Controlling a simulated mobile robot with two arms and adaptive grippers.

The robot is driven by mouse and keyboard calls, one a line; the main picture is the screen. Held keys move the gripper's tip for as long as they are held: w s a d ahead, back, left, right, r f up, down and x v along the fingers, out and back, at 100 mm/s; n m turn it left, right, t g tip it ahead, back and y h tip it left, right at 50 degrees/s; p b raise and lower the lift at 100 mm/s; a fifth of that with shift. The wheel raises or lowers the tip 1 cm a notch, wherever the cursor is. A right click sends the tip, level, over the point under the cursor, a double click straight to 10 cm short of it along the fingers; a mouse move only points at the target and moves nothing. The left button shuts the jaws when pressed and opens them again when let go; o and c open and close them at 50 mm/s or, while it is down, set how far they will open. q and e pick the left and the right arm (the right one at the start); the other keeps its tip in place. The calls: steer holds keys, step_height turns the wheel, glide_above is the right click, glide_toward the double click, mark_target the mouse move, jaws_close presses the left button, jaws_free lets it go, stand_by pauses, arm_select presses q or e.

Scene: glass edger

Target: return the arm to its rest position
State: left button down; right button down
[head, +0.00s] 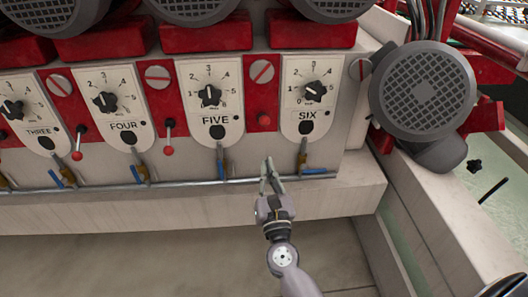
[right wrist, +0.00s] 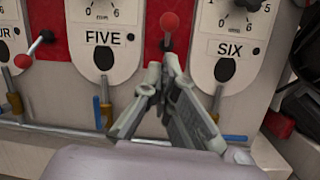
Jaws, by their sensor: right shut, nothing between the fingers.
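My right gripper (head: 268,178) is in front of the machine panel, between the FIVE plate (head: 212,100) and the SIX plate (head: 308,95). Its fingers are shut with nothing between them. In the right wrist view the fingertips (right wrist: 170,62) point at the panel, just below a red-balled lever (right wrist: 169,22). I cannot tell whether the tips touch the lever's stem. My right arm (head: 284,262) comes up from the bottom of the head view. My left gripper is not in view.
Dials and levers, such as the red-balled lever by FOUR (head: 168,150), line the panel. A pipe (head: 100,186) with blue-handled valves runs below, above a pale ledge (head: 150,208). A grey motor (head: 424,92) stands out at the right. Floor in front looks clear.

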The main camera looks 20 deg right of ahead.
steer(key=shift+v, duration=0.85)
